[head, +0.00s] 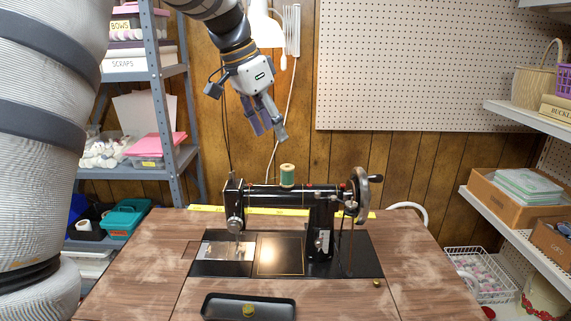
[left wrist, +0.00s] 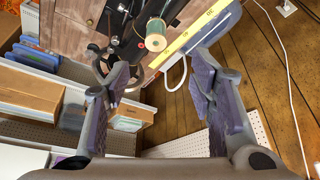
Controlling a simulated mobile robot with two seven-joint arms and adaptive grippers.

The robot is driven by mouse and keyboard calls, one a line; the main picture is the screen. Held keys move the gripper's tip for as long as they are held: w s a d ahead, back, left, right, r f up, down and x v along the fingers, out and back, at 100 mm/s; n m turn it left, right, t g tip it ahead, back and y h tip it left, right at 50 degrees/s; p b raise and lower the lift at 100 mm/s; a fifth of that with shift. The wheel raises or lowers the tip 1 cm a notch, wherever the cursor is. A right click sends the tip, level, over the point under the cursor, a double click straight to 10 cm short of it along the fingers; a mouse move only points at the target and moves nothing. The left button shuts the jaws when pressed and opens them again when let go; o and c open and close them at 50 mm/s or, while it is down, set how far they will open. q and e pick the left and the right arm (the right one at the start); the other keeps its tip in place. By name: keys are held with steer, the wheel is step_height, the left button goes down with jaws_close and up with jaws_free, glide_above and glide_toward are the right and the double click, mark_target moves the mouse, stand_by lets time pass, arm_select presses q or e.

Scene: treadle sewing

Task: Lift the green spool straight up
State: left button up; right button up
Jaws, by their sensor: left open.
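The green spool (head: 287,176) stands upright on top of the black sewing machine (head: 290,196). In the left wrist view the spool (left wrist: 156,32) shows end-on near the top, beyond the fingertips. My left gripper (head: 268,127) hangs above the machine, a little left of the spool in the head view, with clear space between them. Its fingers (left wrist: 162,82) are spread apart with nothing between them. My right gripper is in neither view.
A yellow measuring tape (head: 207,208) lies behind the machine on the wooden table (head: 140,265). A black tray (head: 222,306) sits at the front. The machine's handwheel (head: 362,192) rises right of the spool. Shelves stand on both sides.

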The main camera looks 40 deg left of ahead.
mark_target(287, 168)
arm_select(q)
steer(key=x, duration=1.1)
steer(key=shift+s+d, duration=0.25)
steer(key=shift+s, duration=0.05)
steer(key=shift+w+f, duration=0.2)
steer(key=shift+f, duration=0.15)
steer(key=shift+r, duration=0.1)
steer(key=c, duration=0.9)
